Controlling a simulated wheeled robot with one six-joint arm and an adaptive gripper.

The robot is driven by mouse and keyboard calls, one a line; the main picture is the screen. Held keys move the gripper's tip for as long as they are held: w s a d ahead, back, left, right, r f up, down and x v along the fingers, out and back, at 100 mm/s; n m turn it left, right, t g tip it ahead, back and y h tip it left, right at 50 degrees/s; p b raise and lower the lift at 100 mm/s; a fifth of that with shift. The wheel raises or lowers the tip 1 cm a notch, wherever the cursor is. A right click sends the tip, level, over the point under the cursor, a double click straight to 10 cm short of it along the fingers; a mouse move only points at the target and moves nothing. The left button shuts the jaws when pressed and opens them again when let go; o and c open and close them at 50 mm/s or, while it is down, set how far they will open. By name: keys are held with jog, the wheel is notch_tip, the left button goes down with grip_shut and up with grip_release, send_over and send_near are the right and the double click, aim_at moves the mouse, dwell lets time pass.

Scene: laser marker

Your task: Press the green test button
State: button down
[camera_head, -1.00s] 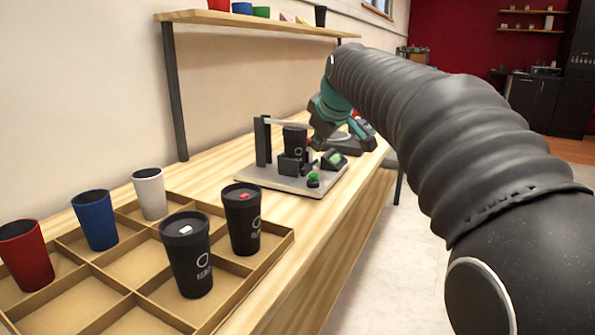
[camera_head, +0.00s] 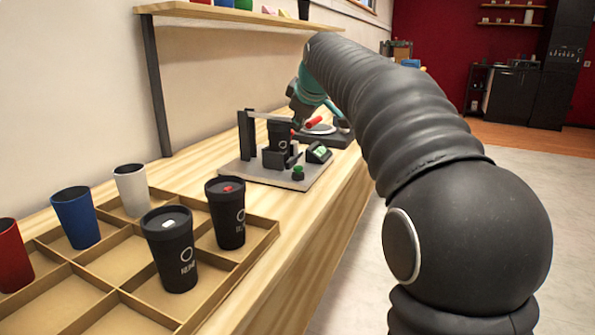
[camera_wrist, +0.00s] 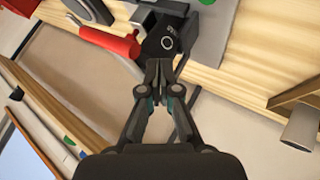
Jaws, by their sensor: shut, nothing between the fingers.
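The green test button (camera_head: 298,172) sits on a small black base at the front corner of the grey marker plate (camera_head: 262,174). In the wrist view a green spot (camera_wrist: 207,2) that looks like it is cut by the top edge. A black cup (camera_head: 279,134) stands in the machine's holder; it also shows in the wrist view (camera_wrist: 165,42). My gripper (camera_wrist: 158,68) is shut and empty, its fingertips just below the cup in the wrist view. In the head view my arm hides most of my gripper, which is behind the machine, apart from the button.
A small device with a green screen (camera_head: 319,152) stands beside the button. A red handle (camera_wrist: 110,42) lies close to my gripper. A divided wooden tray (camera_head: 238,262) with several cups is at the front left. A shelf (camera_head: 225,14) hangs above the table.

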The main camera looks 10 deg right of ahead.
aim_at(299, 168)
jog(key=shift+f+b, duration=3.05)
jog(key=shift+f, duration=0.8)
jog(key=shift+f, duration=0.1)
jog(key=shift+f+b, duration=0.3)
jog(key=shift+f+b, duration=0.35)
jog(key=shift+f, duration=0.2)
jog(key=shift+r, duration=0.1)
jog(key=shift+r+p, duration=0.85)
jog(key=shift+p, duration=0.05)
notch_tip(299, 168, up, 5)
jog(key=p, duration=0.4)
jog(key=shift+p, duration=0.3)
